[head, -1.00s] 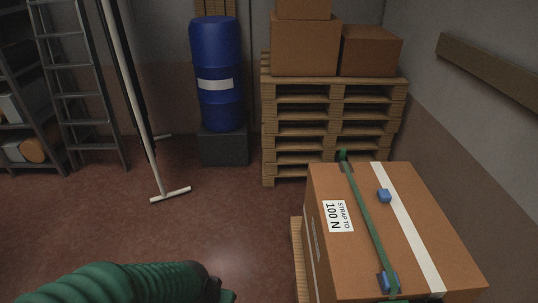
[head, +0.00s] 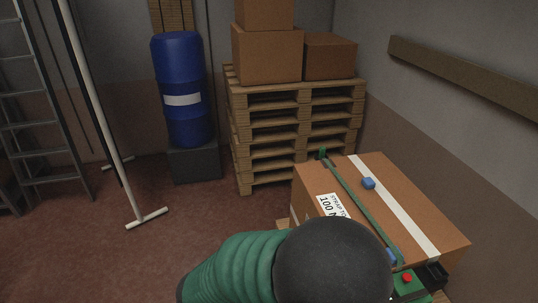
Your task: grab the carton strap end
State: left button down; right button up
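The brown carton (head: 425,210) is at the lower right, with a white tape band and a "STRAP TO 100 N" label (head: 329,206). A green strap (head: 352,196) runs over its top from a green piece at the far edge (head: 322,153) to the near edge. A blue piece (head: 391,256) sits at the strap's near end, partly hidden by my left arm. My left arm, green-sleeved with a black dome, comes in from below and covers the carton's near left corner. Its gripper (head: 434,274) seems to be the dark part at the near edge; its fingers are unclear. My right gripper is out of view.
A blue block (head: 368,183) sits on the carton top. A pallet stack (head: 245,130) with boxes stands behind it. A blue drum (head: 180,75) is on a dark block (head: 194,164). A white T-shaped pole (head: 92,100) and ladder (head: 38,120) are left.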

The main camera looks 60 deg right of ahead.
aim_at(322, 149)
jog(key=i+j, duration=0.45)
jog(key=i, duration=0.15)
jog(key=i+l+z, duration=0.25)
jog(key=z, duration=0.2)
jog(key=i+l+z, duration=0.1)
jog(key=i+z, duration=0.6)
jog(key=z, duration=0.2)
jog(key=i+z, duration=0.45)
jog(key=i, duration=0.2)
jog(key=i+j+z, duration=0.1)
jog(key=i+z, duration=0.35)
jog(key=i, duration=0.2)
jog(key=i+l+u, duration=0.25)
jog(key=i+l, duration=0.25)
jog(key=l, duration=0.15)
